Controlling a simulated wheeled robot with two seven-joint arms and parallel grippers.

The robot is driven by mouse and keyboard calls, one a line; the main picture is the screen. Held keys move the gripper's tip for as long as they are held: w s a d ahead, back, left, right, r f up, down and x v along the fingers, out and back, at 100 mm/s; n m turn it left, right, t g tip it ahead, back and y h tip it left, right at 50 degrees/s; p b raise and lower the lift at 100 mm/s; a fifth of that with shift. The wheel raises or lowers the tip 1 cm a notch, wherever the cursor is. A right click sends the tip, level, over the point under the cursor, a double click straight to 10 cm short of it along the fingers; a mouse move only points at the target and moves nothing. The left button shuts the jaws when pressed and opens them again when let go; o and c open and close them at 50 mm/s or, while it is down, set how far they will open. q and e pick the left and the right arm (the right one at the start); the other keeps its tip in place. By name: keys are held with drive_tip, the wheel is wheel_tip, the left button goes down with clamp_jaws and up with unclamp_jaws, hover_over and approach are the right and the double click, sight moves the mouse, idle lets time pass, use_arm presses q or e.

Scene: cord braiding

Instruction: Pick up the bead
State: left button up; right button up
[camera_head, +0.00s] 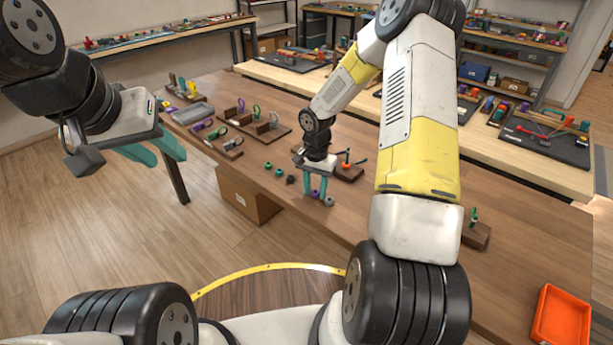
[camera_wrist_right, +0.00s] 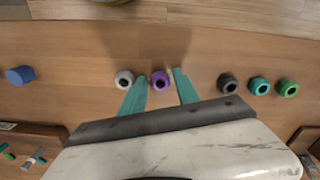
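Several small ring-shaped beads stand in a row near the front edge of the wooden table. In the right wrist view a purple bead (camera_wrist_right: 160,80) lies between the two teal fingertips of my right gripper (camera_wrist_right: 160,77), with gaps showing on both sides. A light grey bead (camera_wrist_right: 124,79) is just outside the left finger. A black bead (camera_wrist_right: 228,84), a teal bead (camera_wrist_right: 259,86) and a green bead (camera_wrist_right: 288,88) are to the right. In the head view my right gripper (camera_head: 316,190) points down over the table edge. My left gripper (camera_head: 170,160) is open and empty, beyond the table's left side.
A blue cylinder (camera_wrist_right: 20,76) lies at the left in the right wrist view. Wooden tool boards (camera_head: 262,128) and a grey tray (camera_head: 193,113) are at the back left of the table. An orange tray (camera_head: 562,318) sits at the front right.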

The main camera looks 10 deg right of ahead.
sight(315, 193)
clamp_jaws()
drive_tip(key=shift+r, duration=0.2)
drive_tip(key=shift+r, duration=0.7)
drive_tip(key=shift+s+r, duration=0.25)
drive_tip(key=shift+r, duration=0.8)
drive_tip(key=s+a+r, duration=0.1)
drive_tip(key=s+a, duration=0.1)
drive_tip(key=s, duration=1.3)
drive_tip(key=shift+s, duration=0.2)
